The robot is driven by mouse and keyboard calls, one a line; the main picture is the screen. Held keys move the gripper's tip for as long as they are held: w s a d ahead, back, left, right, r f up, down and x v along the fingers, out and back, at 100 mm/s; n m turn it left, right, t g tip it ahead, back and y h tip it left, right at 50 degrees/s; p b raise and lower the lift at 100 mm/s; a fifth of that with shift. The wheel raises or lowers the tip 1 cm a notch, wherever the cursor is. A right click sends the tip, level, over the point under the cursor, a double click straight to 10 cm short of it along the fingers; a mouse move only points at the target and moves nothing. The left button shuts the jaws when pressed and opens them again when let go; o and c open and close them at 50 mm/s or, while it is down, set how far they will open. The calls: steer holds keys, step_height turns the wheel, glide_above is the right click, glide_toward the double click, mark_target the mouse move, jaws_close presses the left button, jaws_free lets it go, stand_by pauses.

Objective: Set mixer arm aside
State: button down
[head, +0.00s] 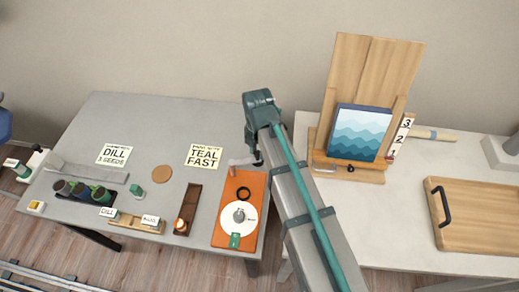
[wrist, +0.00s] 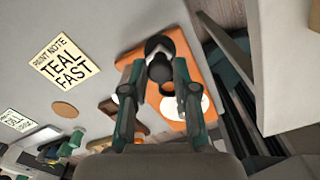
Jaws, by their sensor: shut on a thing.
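My gripper (head: 256,155) hangs over the back edge of an orange board. It is shut on the mixer arm (head: 241,161), a pale grey piece that sticks out to the left of the fingers. In the wrist view my gripper (wrist: 159,72) has a dark, rounded part of the mixer arm (wrist: 158,45) between its fingertips. The orange board (head: 257,186) lies on the grey table and carries a white disc (head: 232,222), a black ring (head: 243,193) and a small green block (head: 235,241). The fingers hide part of the mixer arm.
Left of the board are a brown wooden tray (head: 191,203) and a round cork mat (head: 162,174). A "TEAL FAST" note (head: 203,157) lies behind them. To the right, a white table holds an easel with a blue wave picture (head: 359,133) and a wooden tray (head: 480,236).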

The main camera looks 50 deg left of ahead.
steer(key=c, duration=0.9)
jaws_free()
steer(key=shift+r, duration=0.1)
step_height(320, 180, up, 12)
